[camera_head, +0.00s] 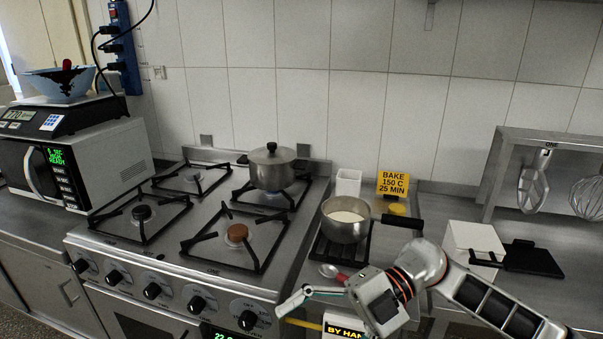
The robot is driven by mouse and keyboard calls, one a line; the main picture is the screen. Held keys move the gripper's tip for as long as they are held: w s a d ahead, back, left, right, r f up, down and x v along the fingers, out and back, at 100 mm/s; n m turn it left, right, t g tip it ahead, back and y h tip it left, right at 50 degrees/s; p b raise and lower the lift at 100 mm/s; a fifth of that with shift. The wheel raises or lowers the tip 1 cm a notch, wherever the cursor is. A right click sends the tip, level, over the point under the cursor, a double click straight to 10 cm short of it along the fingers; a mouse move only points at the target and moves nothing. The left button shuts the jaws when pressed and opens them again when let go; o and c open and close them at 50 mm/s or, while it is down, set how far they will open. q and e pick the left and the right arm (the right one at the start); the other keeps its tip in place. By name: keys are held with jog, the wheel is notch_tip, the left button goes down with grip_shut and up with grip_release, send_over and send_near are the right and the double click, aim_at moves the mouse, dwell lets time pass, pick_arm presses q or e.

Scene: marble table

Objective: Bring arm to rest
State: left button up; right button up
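My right arm comes in from the lower right. Its gripper (292,302) points left, in front of the counter's front edge beside the stove. No object shows between its fingers; whether they are apart or together is unclear. A spoon with a red handle (331,271) lies on the counter just behind the gripper. My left arm and gripper are not in view.
A saucepan with pale contents (346,228) stands behind my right arm, its black handle (402,221) pointing right. A lidded pot (271,168) sits on the stove's (165,262) back right burner.

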jog(key=w+a+r+m+t+y, duration=0.35)
jog(key=m+t+y, duration=0.3)
jog(key=y, duration=0.25)
jog(key=w+d+f+m+t+h, duration=0.2)
jog(key=w+d+m+t, duration=0.1)
jog(key=m+t, duration=0.5)
jog(key=w+d+f+m+t+h, duration=0.3)
jog(key=d+f+m+t+h, duration=0.55)
jog(key=f, duration=0.25)
jog(key=s+d+f+m+g+h, duration=0.2)
jog(key=s+d+f+h, duration=0.1)
jog(key=s+f, duration=0.2)
jog(key=s+d+f+m+g+h, duration=0.2)
jog(key=s+d+f, duration=0.2)
jog(key=f, duration=0.6)
jog(key=s+d+f+m+g+h, duration=0.2)
jog(key=s+d+f+h, duration=0.1)
jog(key=f, duration=0.5)
jog(key=s+d, duration=0.1)
jog(key=s, duration=0.1)
jog(key=shift+s+d+h, duration=0.2)
jog(key=shift+s+h, duration=0.15)
